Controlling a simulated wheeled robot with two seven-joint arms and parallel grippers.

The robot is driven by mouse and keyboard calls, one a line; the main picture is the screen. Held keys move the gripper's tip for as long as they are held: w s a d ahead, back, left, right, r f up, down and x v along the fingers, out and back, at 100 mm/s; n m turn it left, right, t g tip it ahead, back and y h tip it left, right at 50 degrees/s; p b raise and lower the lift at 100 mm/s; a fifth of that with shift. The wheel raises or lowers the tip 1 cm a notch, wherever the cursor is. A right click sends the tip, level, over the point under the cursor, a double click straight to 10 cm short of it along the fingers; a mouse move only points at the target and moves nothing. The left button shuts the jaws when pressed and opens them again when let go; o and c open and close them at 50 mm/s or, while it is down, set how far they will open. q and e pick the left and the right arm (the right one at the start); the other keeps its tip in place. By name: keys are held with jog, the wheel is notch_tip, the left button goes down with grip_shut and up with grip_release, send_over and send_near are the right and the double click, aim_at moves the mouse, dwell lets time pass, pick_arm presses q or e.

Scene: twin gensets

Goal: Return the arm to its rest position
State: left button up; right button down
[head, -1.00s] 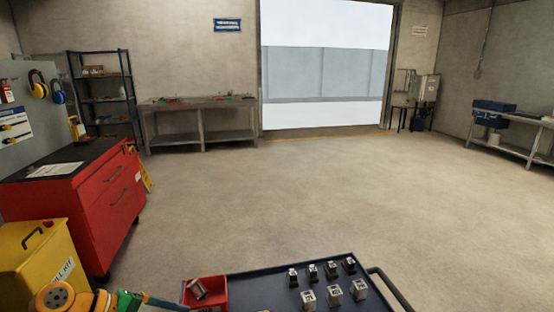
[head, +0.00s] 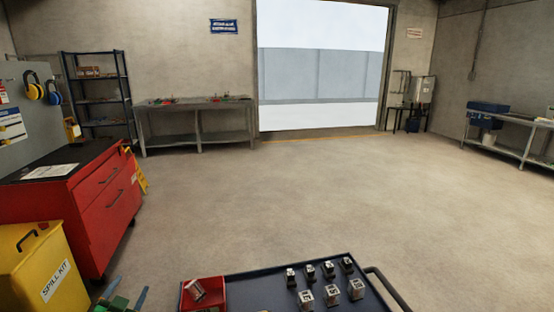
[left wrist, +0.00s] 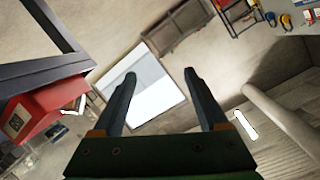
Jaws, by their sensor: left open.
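My left gripper (head: 126,301) shows at the bottom left edge of the head view, with only its fingers and a bit of its green body in frame. In the left wrist view its two dark fingers (left wrist: 160,85) stand wide apart with nothing between them. It is open and empty, left of the cart and clear of it. The rest of my left arm is out of the head view. My right gripper is in neither view.
A dark blue cart (head: 250,289) at the bottom holds a red bin (head: 213,286) and several small metal blocks. A yellow spill kit box (head: 50,275) and a red drawer cabinet (head: 100,215) stand at the left. The floor ahead (head: 290,195) is clear.

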pick_arm(q)
jog(key=s+d+f+n+g+h, duration=0.1)
jog(key=s+d+f+g, duration=0.3)
jog(key=s+f, duration=0.8)
jog(key=s+d+f+g+h, duration=0.1)
jog(key=s+d+f+g, duration=0.35)
jog(key=s+f, duration=0.8)
jog(key=s+d+f+g, duration=0.1)
jog(key=s+d+f, duration=0.2)
jog(key=s, duration=0.4)
jog(key=s+d+f+g+h, duration=0.1)
jog(key=s+d+f+g, duration=0.1)
jog(key=s+f, duration=0.3)
jog(key=s+d+f+g, duration=0.2)
jog(key=s+d+f, duration=0.2)
jog(key=s, duration=0.6)
jog(key=shift+d+f+n, duration=0.2)
jog(key=shift+d+n, duration=0.1)
jog(key=shift+d, duration=0.15)
